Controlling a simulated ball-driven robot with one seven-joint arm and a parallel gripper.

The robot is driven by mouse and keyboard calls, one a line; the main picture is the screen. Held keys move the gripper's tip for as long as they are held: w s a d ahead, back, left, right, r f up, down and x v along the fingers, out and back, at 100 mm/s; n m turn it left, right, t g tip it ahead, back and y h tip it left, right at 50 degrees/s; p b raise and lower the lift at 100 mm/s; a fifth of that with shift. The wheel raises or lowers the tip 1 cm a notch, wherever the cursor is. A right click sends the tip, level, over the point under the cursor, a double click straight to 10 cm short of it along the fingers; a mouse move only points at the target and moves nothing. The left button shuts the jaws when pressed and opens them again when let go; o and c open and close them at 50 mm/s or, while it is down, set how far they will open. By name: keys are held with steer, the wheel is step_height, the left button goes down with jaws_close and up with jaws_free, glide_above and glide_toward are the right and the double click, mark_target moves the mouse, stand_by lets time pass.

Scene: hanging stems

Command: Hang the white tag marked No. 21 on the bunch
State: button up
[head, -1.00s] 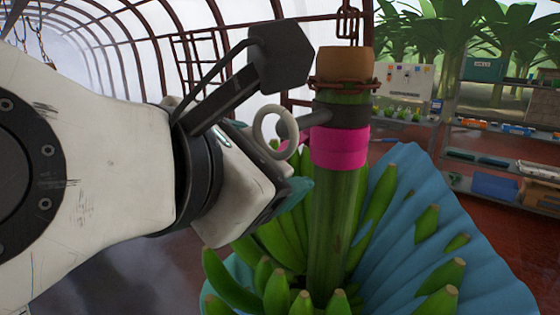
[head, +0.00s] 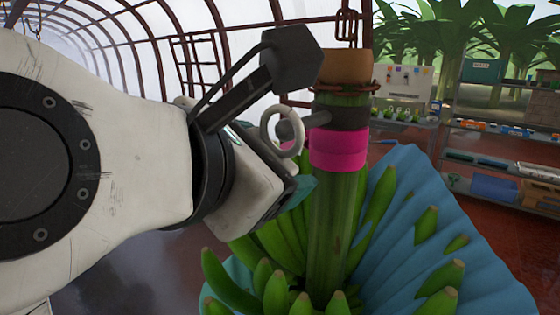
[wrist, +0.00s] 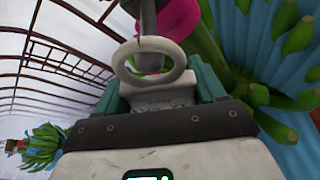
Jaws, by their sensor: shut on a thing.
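The white tag shows as a pale ring (head: 268,130) in the head view. The wrist view shows its ring (wrist: 127,62) with part of its plate below, the number unreadable. My gripper (wrist: 158,92) is shut on the tag between teal fingers. The bunch's green stem (head: 336,215) hangs upright, with a pink band (head: 338,149) and a dark collar (head: 345,116). A grey peg (head: 312,120) sticks out left from the collar. The peg's tip overlaps the ring's opening in the head view; I cannot tell whether the ring is around it.
Green bananas (head: 275,240) surround the lower stem close to my gripper. A blue cover (head: 420,225) spreads at the right. A chain (head: 345,25) holds the stem from above. Shelves (head: 500,160) stand behind at the right.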

steer(key=shift+w+d, duration=0.8)
steer(key=shift+w, duration=0.25)
stand_by(0.9)
